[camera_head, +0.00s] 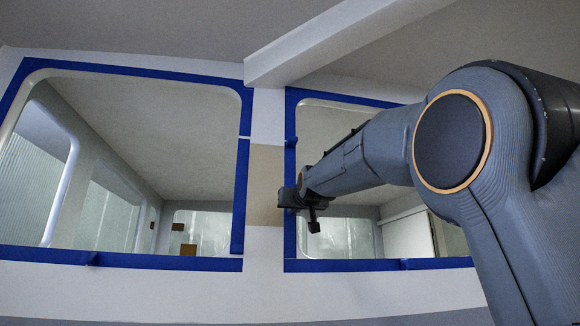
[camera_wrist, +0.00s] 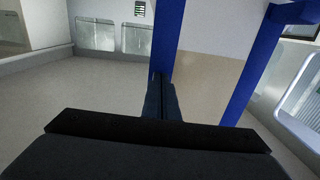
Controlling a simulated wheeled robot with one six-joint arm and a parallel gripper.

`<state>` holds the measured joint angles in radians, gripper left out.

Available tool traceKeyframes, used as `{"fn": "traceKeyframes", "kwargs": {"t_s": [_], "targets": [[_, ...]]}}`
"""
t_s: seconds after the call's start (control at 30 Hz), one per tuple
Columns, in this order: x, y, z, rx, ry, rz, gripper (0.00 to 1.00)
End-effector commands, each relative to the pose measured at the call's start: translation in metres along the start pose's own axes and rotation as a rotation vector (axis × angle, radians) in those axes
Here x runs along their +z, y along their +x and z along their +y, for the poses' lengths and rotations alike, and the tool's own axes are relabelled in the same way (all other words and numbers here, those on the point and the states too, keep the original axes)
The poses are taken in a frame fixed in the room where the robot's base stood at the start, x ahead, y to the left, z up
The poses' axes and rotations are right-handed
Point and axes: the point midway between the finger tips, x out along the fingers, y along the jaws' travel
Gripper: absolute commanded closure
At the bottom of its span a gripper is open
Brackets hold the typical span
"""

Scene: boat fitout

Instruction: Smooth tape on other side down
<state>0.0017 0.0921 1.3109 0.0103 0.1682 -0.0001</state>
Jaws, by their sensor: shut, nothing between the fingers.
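Blue tape frames two window openings. The left vertical tape strip (camera_head: 290,135) of the right window runs down beside a beige panel. My gripper (camera_head: 284,197) is over the lower part of this strip. In the wrist view, my gripper (camera_wrist: 163,88) is shut and empty, its fingertips overlapping the strip (camera_wrist: 168,35). I cannot tell whether they touch it. The left window's right vertical tape (camera_head: 242,190) also shows as a slanting strip in the wrist view (camera_wrist: 258,70). The fingers hide part of the tape under them.
The beige panel (camera_head: 266,185) lies between the windows. Small tape flaps stick out on the left window's bottom strip (camera_head: 92,259) and the right window's bottom strip (camera_head: 405,264). A pale beam (camera_head: 330,40) hangs overhead. My arm covers much of the right window.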

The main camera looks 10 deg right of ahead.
Motion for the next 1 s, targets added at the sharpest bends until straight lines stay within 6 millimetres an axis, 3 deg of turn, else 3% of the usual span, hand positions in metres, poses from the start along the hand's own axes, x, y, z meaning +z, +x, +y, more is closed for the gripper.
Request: {"fn": "traceKeyframes", "kwargs": {"t_s": [0.47,1.0], "targets": [[0.032,0.003,0.000,0.000,0.000,0.001,1.00],[0.041,0.003,0.000,0.000,0.000,0.001,1.00]]}}
